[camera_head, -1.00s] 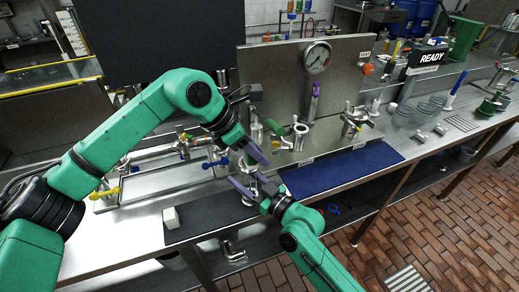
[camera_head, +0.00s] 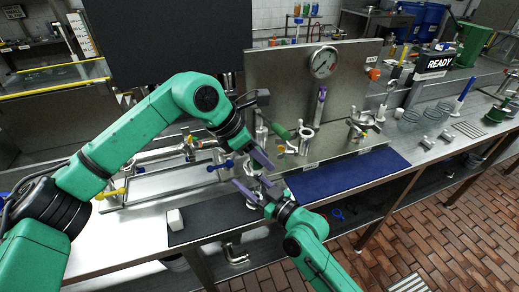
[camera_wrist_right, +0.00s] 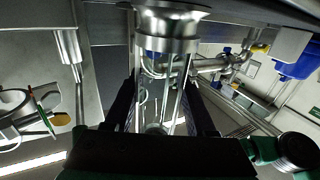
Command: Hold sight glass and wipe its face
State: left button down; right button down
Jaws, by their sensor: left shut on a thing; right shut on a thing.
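The sight glass (camera_wrist_right: 165,98) is a clear tube with metal rods and a metal end fitting (camera_wrist_right: 168,32). In the right wrist view it stands between the two dark fingers of my right gripper (camera_wrist_right: 160,110). In the head view my right gripper (camera_head: 248,190) is closed around its metal body (camera_head: 253,201) above the dark mat. My left gripper (camera_head: 264,161), with purple fingers, reaches down from above at the same spot and appears shut on the upper part of the glass. Its exact contact is hidden. A white block (camera_head: 175,219) lies on the mat's left end.
A steel panel with a round gauge (camera_head: 323,62) rises behind. A fitting with a green handle (camera_head: 279,131) is close to my left gripper. A blue mat (camera_head: 345,172) to the right is clear. A steel tray frame (camera_head: 165,185) with valves is at left.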

pick_arm(q)
jog(key=shift+w+a, duration=0.75)
jog(key=shift+w, duration=1.35)
jog(key=shift+s+d, duration=0.9)
jog(key=shift+s, duration=1.8)
notch_tip(320, 180, up, 8)
pick_arm(e)
jog(key=shift+c, duration=0.8)
grip_release()
